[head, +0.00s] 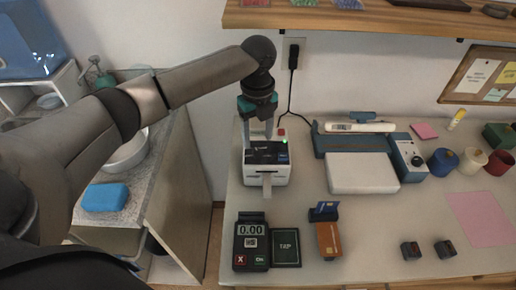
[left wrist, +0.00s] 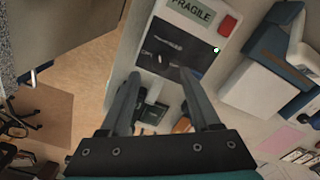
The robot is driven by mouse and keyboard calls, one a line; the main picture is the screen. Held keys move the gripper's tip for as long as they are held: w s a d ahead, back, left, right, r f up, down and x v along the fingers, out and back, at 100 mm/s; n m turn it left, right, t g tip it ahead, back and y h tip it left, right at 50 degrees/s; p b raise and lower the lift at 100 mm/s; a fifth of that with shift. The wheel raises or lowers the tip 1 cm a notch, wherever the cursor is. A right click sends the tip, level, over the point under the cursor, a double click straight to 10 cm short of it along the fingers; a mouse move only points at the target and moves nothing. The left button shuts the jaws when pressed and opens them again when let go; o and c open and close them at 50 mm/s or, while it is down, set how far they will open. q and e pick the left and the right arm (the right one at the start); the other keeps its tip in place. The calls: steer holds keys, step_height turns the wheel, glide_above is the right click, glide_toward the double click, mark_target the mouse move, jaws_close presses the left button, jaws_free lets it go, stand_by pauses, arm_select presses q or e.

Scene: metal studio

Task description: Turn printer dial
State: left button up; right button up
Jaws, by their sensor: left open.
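The printer (head: 267,174) is a small white box with a black top panel and a lit green light, standing at the left of the table. A paper strip comes out of its front. In the left wrist view the printer (left wrist: 190,20) shows its dark panel, a "FRAGILE" label and a red part. I cannot clearly make out the printer dial; it may be small or hidden by the fingers. My left gripper (head: 259,136) points down over the back of the printer, open and empty. Its fingers (left wrist: 159,74) appear apart in the wrist view. Contact cannot be told. My right gripper is not in view.
A card reader (head: 250,257) and a dark "TAP" pad (head: 286,248) lie in front of the printer. A blue-grey device with a dark knob (head: 417,160) and white plate stands to the right. A wooden shelf (head: 330,20) hangs above. A black cable runs behind the printer.

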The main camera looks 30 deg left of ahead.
mark_target(258, 151)
arm_select(q)
step_height(258, 151, down, 5)
steer(key=shift+r+b, duration=0.1)
steer(key=shift+b, duration=0.25)
jaws_close()
stand_by(0.4)
